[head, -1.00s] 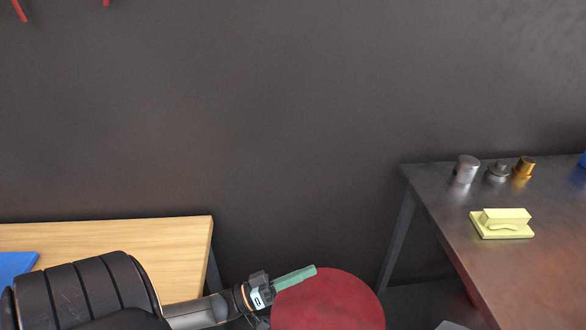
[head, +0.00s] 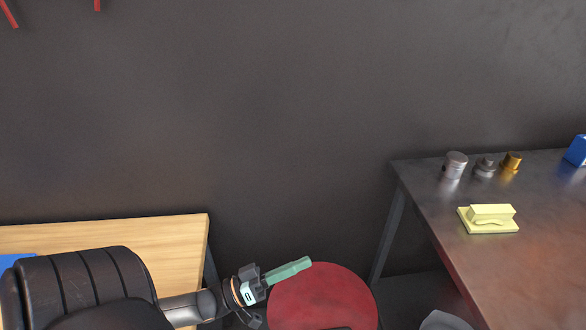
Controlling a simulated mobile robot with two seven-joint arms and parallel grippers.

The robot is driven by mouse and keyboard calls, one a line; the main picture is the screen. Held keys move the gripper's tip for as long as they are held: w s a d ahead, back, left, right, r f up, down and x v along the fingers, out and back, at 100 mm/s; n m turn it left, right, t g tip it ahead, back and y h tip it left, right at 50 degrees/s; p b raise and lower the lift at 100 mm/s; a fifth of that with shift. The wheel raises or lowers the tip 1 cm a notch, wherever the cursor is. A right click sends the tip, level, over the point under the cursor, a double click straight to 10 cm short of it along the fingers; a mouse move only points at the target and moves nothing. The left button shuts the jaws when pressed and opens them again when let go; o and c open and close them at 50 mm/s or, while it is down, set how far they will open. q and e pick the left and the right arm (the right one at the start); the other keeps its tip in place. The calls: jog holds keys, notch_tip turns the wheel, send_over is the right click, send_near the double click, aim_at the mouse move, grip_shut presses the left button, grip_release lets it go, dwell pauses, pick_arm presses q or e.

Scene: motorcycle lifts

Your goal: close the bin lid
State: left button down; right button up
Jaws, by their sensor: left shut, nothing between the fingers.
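A round red lid (head: 325,298) shows at the bottom centre of the head view, between two tables, with its flat face turned toward me. The rest of the bin is below the picture or hidden. My left gripper (head: 290,270) reaches in from the lower left. Its greenish fingers are shut with nothing between them and overlap the lid's upper left edge in the picture. I cannot tell whether they touch it. My right gripper is not in view.
A wooden table (head: 180,240) stands at the left with a blue item on it. A dark metal table (head: 450,200) at the right holds metal parts (head: 455,165), a yellow block (head: 490,217) and a blue object (head: 577,150). A dark wall stands behind.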

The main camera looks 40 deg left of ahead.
pick_arm(q)
jog(key=s+d+r+p, duration=0.2)
jog(key=s+d+r, duration=0.4)
jog(key=s+d, duration=0.1)
jog(key=shift+s, duration=0.65)
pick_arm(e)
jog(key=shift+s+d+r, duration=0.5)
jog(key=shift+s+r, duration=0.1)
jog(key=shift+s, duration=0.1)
pick_arm(q)
jog(key=w+d+f+m+g+y+p, duration=0.1)
jog(key=d+f+g+y+p, duration=0.1)
jog(key=f, duration=0.6)
jog(key=d+f+m+g+y+p, duration=0.2)
jog(key=d+f+g+y, duration=0.1)
jog(key=f+g+y, duration=0.2)
jog(key=shift+w+d+f+m+g+y, duration=0.35)
jog(key=shift+f+g, duration=0.85)
jog(key=shift+f, duration=0.6)
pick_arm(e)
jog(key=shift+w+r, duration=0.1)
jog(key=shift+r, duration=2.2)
